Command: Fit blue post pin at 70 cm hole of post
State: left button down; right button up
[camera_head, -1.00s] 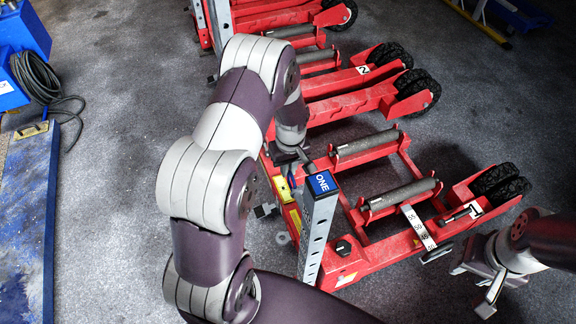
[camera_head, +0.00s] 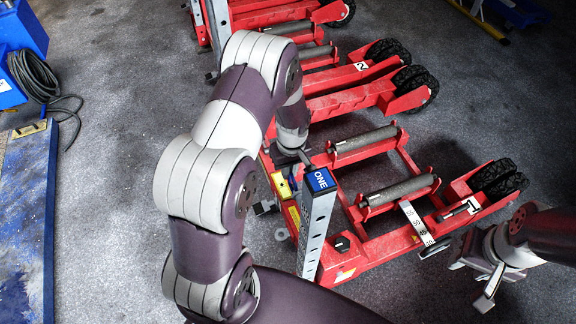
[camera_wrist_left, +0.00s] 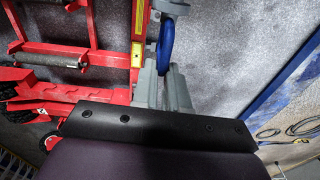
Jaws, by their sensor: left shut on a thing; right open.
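The grey post (camera_head: 315,235) with a row of holes stands upright on the red jack marked 1 and has a blue cap reading ONE (camera_head: 320,181). My left gripper (camera_wrist_left: 165,82) is shut on the blue post pin, whose blue ring (camera_wrist_left: 166,45) shows in the left wrist view. In the head view, my left wrist (camera_head: 293,135) is behind the post top, and the fingers and pin are mostly hidden. I cannot tell whether the pin is in a hole. My right gripper (camera_head: 470,284) is open and empty at the lower right, beside the jack.
The red jack (camera_head: 375,252) has rollers, black wheels and a numbered scale strip (camera_head: 416,221). A second red jack (camera_head: 350,103) stands behind it. A blue box with a coiled black cable (camera_head: 35,75) is at the left. Grey floor (camera_head: 130,100) is open there.

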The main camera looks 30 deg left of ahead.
aim_at(295, 182)
pick_arm(q)
jog(key=shift+s+d+p, duration=0.3)
jog(key=shift+s+d, duration=1.1)
jog(key=shift+d, duration=0.15)
jog(key=c, duration=1.1)
grip_release()
jog(key=r, duration=0.4)
jog(key=r+p, duration=0.1)
jog(key=r, duration=0.7)
jog(key=shift+d+r, duration=0.3)
